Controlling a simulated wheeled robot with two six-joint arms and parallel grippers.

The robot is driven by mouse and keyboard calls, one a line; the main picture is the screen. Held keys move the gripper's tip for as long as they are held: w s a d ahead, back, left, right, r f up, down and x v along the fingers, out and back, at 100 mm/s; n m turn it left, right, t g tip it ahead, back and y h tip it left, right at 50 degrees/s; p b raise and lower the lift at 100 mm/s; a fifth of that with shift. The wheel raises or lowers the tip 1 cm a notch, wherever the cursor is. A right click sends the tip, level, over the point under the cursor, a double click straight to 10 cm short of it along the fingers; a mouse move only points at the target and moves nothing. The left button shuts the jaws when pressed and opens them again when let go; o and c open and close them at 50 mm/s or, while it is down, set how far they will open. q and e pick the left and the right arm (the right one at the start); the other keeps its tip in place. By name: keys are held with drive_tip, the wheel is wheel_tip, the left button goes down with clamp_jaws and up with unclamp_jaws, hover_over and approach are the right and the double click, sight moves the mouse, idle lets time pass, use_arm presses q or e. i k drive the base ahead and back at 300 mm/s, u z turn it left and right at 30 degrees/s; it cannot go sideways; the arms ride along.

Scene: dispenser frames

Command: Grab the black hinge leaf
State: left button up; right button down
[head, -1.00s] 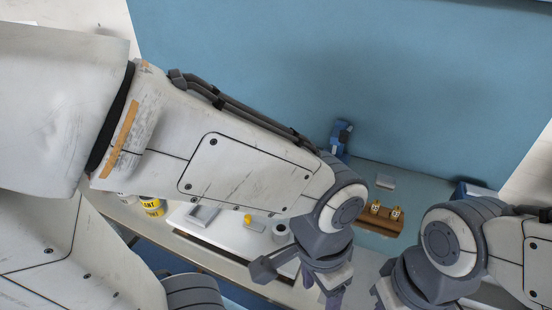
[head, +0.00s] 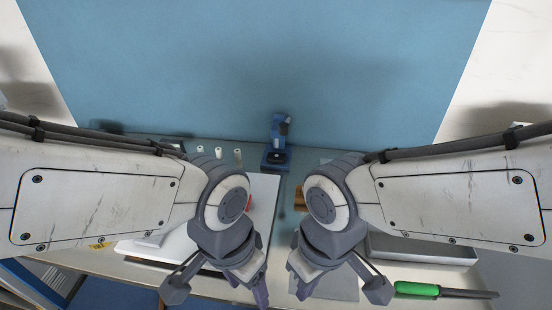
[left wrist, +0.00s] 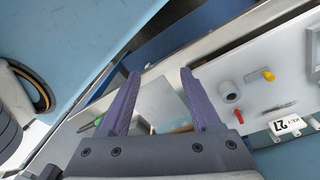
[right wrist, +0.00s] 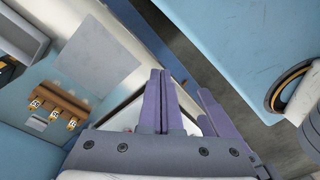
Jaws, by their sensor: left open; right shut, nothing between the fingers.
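I cannot make out a black hinge leaf for certain in any view. My left gripper (head: 254,292) hangs over the front of the table in the head view. Its purple fingers (left wrist: 160,74) stand apart in the left wrist view, with nothing between them. My right gripper (head: 300,288) hangs close to its right. In the right wrist view it is shut and empty (right wrist: 160,82), with no object at its fingertips. My arms hide much of the table in the head view.
A white board (left wrist: 292,78) carries a grey ring (left wrist: 230,92), a yellow piece (left wrist: 268,75) and a red piece (left wrist: 238,116). A brown rack (right wrist: 52,104) holds several numbered tags. A green-handled tool (head: 416,289) lies right, near a grey tray (head: 430,252). A blue device (head: 278,140) stands behind.

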sight(273, 158)
drive_tip(key=u, duration=0.55)
drive_tip(key=k, duration=1.3)
drive_tip(key=z, duration=0.3)
drive_tip(key=i, duration=2.1)
drive_tip(key=u, duration=0.25)
